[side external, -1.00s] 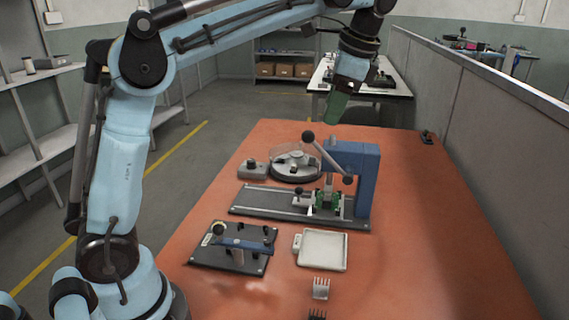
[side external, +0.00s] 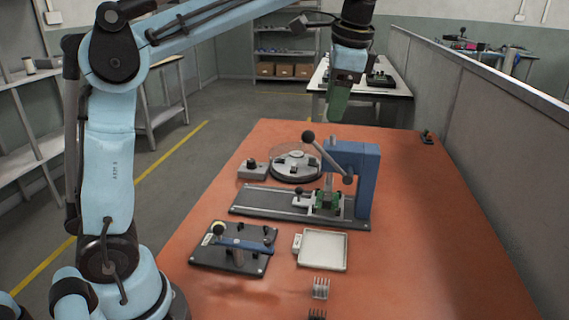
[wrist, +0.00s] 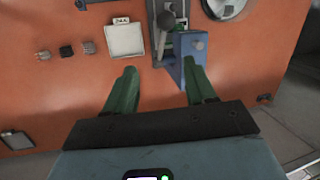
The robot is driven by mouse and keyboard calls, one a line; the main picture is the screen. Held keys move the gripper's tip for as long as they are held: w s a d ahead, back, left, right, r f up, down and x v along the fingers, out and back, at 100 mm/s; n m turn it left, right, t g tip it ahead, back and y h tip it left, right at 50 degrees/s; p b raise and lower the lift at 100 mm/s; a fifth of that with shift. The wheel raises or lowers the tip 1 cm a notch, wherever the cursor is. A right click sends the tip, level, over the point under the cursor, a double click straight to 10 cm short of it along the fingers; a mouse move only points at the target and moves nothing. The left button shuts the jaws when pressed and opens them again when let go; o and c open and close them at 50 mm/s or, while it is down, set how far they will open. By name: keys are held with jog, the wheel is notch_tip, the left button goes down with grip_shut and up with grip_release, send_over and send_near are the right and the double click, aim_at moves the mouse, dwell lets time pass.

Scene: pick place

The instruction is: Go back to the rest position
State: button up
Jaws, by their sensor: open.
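My gripper (side external: 338,106) hangs in the air above the far part of the orange table, well above the blue press. In the wrist view my gripper (wrist: 161,88) shows two green fingers spread apart with nothing between them. The blue lever press (side external: 363,182) stands on a dark base plate, with a green part (side external: 326,200) in its fixture under the lever.
A white tray (side external: 342,264), a black fixture plate with a blue bar (side external: 207,258) and a round dish (side external: 284,173) stand on the orange table (side external: 430,230). A grey partition (side external: 500,130) runs along the right. The table's right side is mostly clear.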

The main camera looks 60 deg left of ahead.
jog(key=s+f+n+t+h, duration=0.1)
jog(key=s+f+n+t, duration=0.2)
jog(key=s+f, duration=0.3)
jog(key=s+d+f+n+t+h, duration=0.1)
jog(key=s+f+n+t+h, duration=0.1)
jog(key=s+f, duration=0.4)
notch_tip(320, 180, down, 5)
jog(key=n+t, duration=0.1)
jog(key=n, duration=0.1)
jog(key=shift+s+d+n+t, duration=0.25)
jog(key=shift+d+n+t, duration=0.05)
